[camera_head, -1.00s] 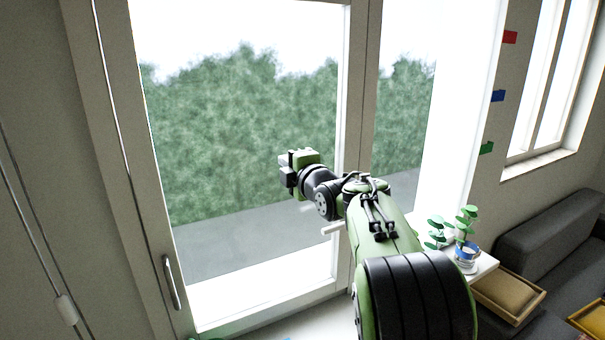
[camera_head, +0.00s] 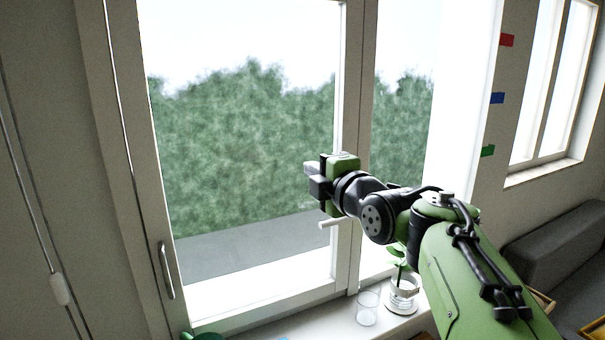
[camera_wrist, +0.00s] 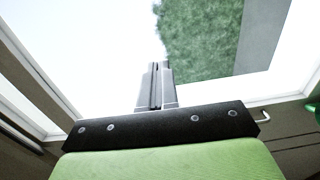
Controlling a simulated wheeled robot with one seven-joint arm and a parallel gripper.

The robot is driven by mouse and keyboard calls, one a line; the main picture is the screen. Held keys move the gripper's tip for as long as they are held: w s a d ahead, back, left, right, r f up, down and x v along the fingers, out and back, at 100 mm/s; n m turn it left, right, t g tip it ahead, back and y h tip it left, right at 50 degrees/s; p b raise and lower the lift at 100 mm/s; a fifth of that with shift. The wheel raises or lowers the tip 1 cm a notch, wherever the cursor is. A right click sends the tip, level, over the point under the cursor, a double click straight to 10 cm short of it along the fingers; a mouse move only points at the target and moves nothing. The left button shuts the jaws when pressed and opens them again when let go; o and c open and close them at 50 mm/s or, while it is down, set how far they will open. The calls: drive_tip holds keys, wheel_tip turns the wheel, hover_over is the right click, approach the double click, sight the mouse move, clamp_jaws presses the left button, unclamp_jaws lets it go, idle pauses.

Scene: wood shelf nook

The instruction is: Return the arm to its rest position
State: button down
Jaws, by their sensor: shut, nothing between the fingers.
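My gripper (camera_head: 311,168) is at the end of my green and black arm, raised in front of the large window, pointing left in the head view. In the wrist view the two grey fingers (camera_wrist: 155,86) lie side by side, shut, with nothing between them. Behind them are the bright sky and the green hedge outside. My arm comes in from the lower right of the head view and hides part of the sill and the sofa area.
A green object (camera_head: 205,336) shows at the bottom edge. The window has a handle (camera_head: 167,271). A grey sofa (camera_head: 560,245) is at right.

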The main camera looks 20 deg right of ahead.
drive_tip(key=s+a+f+m+g+h, duration=0.1)
drive_tip(key=s+f+m+g, duration=0.5)
drive_tip(key=s+f+m, duration=0.4)
drive_tip(key=s+a+f+m+g+h, duration=0.1)
drive_tip(key=s+f+m+g, duration=0.4)
drive_tip(key=s+f+m, duration=0.5)
drive_tip(key=s+f+h, duration=0.1)
drive_tip(key=s+f, duration=0.4)
drive_tip(key=s, duration=0.7)
drive_tip(key=shift+a+f+g, duration=0.15)
drive_tip(key=shift+a+g, duration=0.1)
drive_tip(key=shift+g, duration=0.15)
